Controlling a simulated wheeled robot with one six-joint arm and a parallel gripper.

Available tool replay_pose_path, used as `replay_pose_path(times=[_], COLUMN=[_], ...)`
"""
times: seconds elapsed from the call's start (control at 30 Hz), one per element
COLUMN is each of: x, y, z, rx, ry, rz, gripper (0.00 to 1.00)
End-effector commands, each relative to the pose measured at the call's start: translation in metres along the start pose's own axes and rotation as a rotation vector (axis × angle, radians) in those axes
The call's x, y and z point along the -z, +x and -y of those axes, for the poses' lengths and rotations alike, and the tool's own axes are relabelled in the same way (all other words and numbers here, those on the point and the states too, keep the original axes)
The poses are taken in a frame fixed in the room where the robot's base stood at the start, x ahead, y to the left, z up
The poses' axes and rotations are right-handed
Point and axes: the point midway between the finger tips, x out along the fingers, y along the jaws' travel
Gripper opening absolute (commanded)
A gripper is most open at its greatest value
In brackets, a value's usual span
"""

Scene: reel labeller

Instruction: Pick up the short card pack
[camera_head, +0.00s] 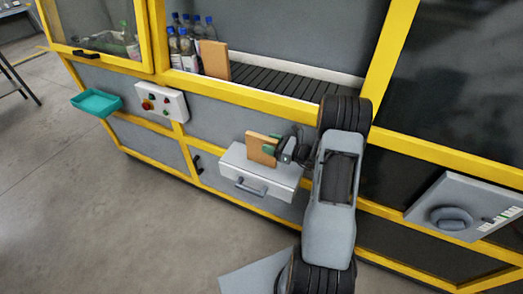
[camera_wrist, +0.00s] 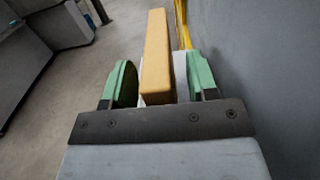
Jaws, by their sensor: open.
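The short card pack (camera_head: 262,148) is a tan-orange block standing upright on top of the white drawer box (camera_head: 248,167) on the machine's front. It also shows in the wrist view (camera_wrist: 156,60), end-on between the two green fingers. My gripper (camera_head: 270,147) is at the pack, with green pads on either side of it. In the wrist view my gripper (camera_wrist: 158,85) is open, with a gap visible between the left finger and the pack. The right finger is closer to the pack, with a pale strip between them. The pack's lower part is partly hidden.
A larger tan board (camera_head: 215,60) stands by several bottles (camera_head: 184,42) on the dark roller conveyor (camera_head: 275,85). A yellow frame rail (camera_head: 240,94) runs above the drawer box. A teal tray (camera_head: 96,103) and a button box (camera_head: 161,102) are at left. The floor in front is clear.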

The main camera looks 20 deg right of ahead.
Motion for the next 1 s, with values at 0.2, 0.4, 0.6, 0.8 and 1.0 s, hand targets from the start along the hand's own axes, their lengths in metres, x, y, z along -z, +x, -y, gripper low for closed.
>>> replay_pose_path(times=[0.2, 0.4, 0.6, 0.8, 1.0], x=[0.0002, 0.0001, 0.0001, 0.0001, -0.0002], y=[-0.0001, -0.0002, -0.0002, -0.0002, -0.0002], z=[0.0000, -0.0001, -0.0002, -0.0002, -0.0001], rx=[0.000, 0.000, 0.000, -0.001, -0.001], ry=[0.000, 0.000, 0.000, 0.000, 0.000], rz=[0.000, 0.000, 0.000, 0.000, 0.000], gripper=[0.47, 0.28, 0.09, 0.00, 0.00])
